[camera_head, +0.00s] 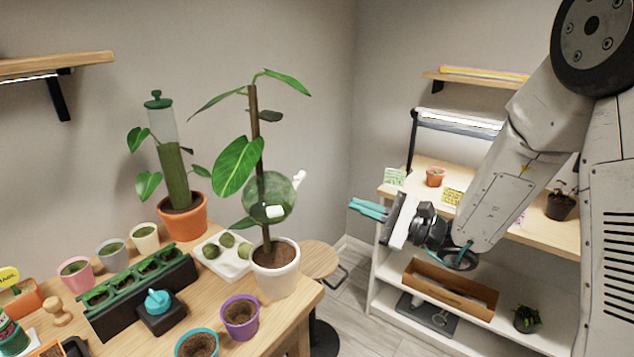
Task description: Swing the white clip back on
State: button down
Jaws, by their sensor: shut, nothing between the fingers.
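A clear greenish ball (270,197) sits around the brown stem of the tall plant in the white pot (275,273), on the wooden table. A white clip (299,178) sticks out at the upper right side of the ball, angled up and away from it. A small white block (275,212) shows on the ball's lower front; I cannot tell if it belongs to the clip. My gripper (367,208), with teal fingers, is to the right of the ball and a little lower, apart from it. It is shut and empty, pointing left.
A wooden table (310,295) holds a white tray (222,256), a green-black planter strip (140,290), an orange pot (184,217) and several small pots. A round stool (320,260) stands behind. A white shelf unit (400,271) with plants stands at right.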

aim_at(297, 182)
jog(key=shift+w+d+f+m+t, duration=0.3)
jog(key=shift+w+f+m+t, duration=0.1)
jog(key=shift+w+t, duration=0.1)
jog(key=shift+r, duration=0.1)
jog(key=w+a+r, duration=0.2)
jog(key=a+r, duration=0.3)
jog(key=a, duration=0.5)
jog(key=shift+w, duration=0.35)
